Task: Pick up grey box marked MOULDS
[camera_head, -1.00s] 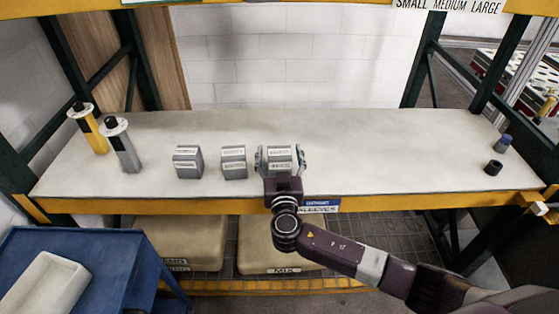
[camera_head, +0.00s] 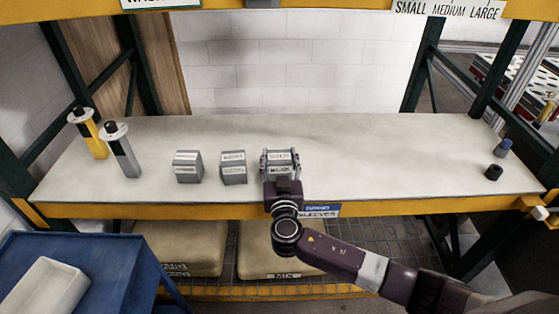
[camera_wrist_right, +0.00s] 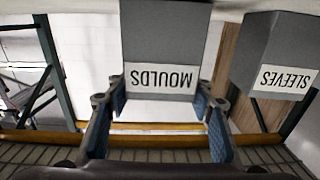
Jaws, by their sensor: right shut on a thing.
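The grey box marked MOULDS (camera_head: 280,155) is at the right end of a row of grey boxes on the white shelf top (camera_head: 390,160). My right gripper (camera_head: 280,164) has its fingers on either side of this box and is shut on it. In the right wrist view the box (camera_wrist_right: 165,35) appears upside down, its MOULDS label facing the camera between the blue finger pads (camera_wrist_right: 167,112). I cannot tell whether its base touches the shelf. My left gripper is out of view.
A grey box marked SLEEVES (camera_wrist_right: 272,55) stands beside it, in the head view a middle box (camera_head: 233,168); another grey box (camera_head: 188,167) is further left. Yellow (camera_head: 93,137) and grey (camera_head: 124,155) posts stand far left. Small dark cylinders (camera_head: 494,172) stand far right. The shelf between is clear.

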